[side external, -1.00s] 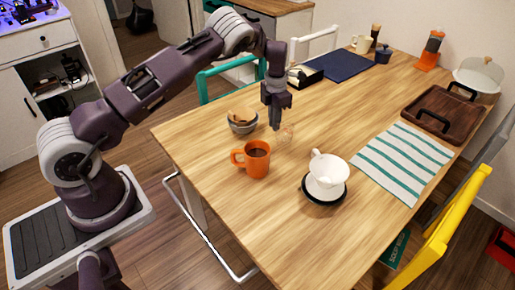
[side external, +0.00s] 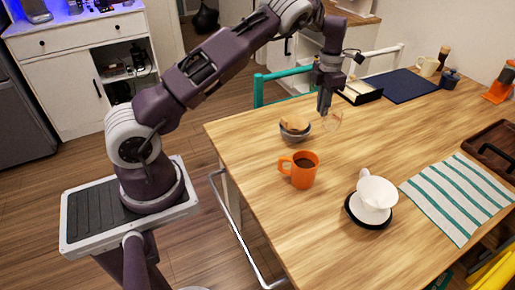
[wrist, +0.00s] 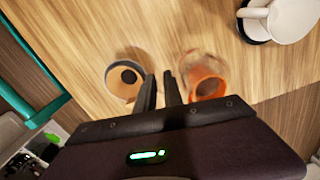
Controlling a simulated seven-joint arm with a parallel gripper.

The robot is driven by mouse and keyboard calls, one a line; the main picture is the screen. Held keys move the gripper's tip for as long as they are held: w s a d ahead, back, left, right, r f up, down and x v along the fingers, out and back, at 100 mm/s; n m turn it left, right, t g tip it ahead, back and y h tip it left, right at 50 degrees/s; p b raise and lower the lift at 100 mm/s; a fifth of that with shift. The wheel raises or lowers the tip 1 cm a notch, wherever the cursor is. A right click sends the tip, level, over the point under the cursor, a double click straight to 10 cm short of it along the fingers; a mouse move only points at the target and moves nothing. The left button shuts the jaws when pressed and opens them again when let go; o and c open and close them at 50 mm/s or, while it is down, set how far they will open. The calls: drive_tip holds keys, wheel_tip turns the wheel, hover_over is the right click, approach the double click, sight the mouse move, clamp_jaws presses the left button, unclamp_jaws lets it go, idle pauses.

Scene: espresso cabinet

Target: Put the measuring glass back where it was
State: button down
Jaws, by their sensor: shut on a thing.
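The measuring glass (side external: 333,121) is small and clear, faint against the wood in the side view. My gripper (side external: 324,108) is shut on it from above, and it hangs at the right of the fingertips, seemingly a little above the table. In the wrist view my two fingers (wrist: 160,90) are close together, and the clear glass (wrist: 198,62) shows just right of them, overlapping an orange mug. The exact grip point on the glass is hard to see.
The orange mug (side external: 300,172) stands near the front. A bowl (side external: 296,134) with brownish pieces is left of the glass. A white dripper (side external: 376,194) stands on a black saucer. A striped cloth (side external: 462,196) lies right. A black-and-cream box (side external: 361,92) is behind; open wood lies between.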

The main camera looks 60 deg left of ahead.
drive_tip(key=s+a, duration=1.7)
drive_tip(key=shift+n, duration=0.3)
drive_tip(key=f, duration=1.5)
drive_tip(key=shift+w+a+f, duration=0.1)
drive_tip(key=shift+w, duration=0.2)
drive_tip(key=shift+f, duration=0.1)
drive_tip(key=c, duration=1.5)
unclamp_jaws()
drive_tip(key=shift+o, duration=0.2)
